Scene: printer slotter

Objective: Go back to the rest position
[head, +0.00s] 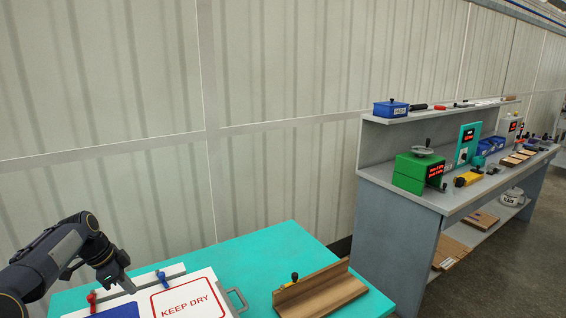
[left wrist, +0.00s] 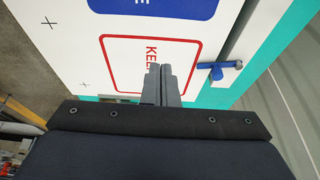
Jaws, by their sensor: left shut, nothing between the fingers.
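My left gripper (head: 124,284) is at the lower left of the head view, above a white panel (head: 217,284) with a red-framed "KEEP DRY" label (head: 190,301). In the left wrist view the same gripper (left wrist: 162,70) has its fingers together with nothing between them, over the label (left wrist: 125,48). A blue lever (left wrist: 217,70) is beside the fingers there. The head view shows a blue lever (head: 162,278) and a red lever (head: 91,298) on a bar along the panel's back edge. My right gripper is in neither view.
A teal table (head: 270,252) carries the panel and a wooden fixture (head: 320,291) with a yellow and black part. A grey workbench (head: 400,210) on the right holds a green device (head: 417,172), a teal device (head: 467,144) and blue bins (head: 490,146). A pale wall stands behind.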

